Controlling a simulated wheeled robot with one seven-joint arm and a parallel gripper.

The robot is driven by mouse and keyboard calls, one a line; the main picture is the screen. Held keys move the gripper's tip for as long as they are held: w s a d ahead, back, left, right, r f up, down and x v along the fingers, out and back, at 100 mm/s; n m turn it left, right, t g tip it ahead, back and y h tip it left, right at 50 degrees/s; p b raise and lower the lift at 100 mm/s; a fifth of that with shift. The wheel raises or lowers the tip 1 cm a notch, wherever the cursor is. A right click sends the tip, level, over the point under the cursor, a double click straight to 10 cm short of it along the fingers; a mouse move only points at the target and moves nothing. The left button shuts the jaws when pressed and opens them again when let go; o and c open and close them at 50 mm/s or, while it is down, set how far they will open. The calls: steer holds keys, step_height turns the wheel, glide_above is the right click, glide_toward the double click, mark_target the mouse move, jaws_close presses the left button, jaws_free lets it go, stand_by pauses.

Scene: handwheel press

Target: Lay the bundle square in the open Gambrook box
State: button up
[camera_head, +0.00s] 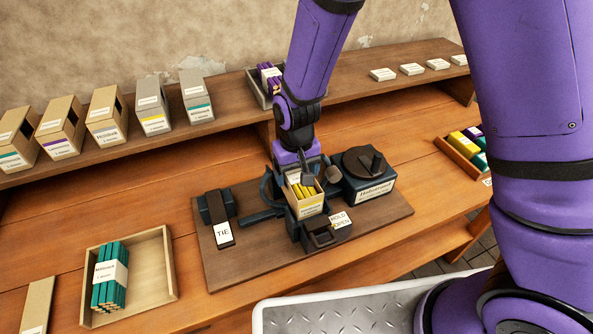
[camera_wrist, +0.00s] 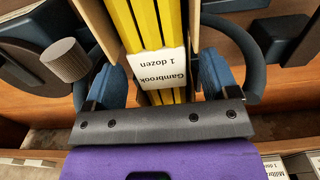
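The yellow pencil bundle (camera_head: 306,191) lies in the open tan box (camera_head: 308,209), which sits in the dark press in the middle of the board. In the wrist view the bundle (camera_wrist: 146,30) has a white band reading "Gambrook 1 dozen", and tan box walls (camera_wrist: 194,30) show on both sides of it. The box's own label is too small to read surely. My gripper (camera_head: 304,178) is low over the box. Its blue fingers (camera_wrist: 164,82) stand apart, one to each side of the bundle, with narrow gaps between. The bundle's lower side is hidden.
A "HOLD OPEN" lever (camera_head: 323,235) is in front of the box, a dark handwheel (camera_head: 364,162) to its right, and a "TIE" station (camera_head: 217,210) to its left. A tray (camera_head: 157,266) holds a green bundle. Several boxes (camera_head: 107,115) line the back shelf.

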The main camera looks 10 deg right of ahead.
step_height(320, 180, up, 11)
stand_by(0.7)
steer(key=shift+r, duration=0.4)
stand_by(0.3)
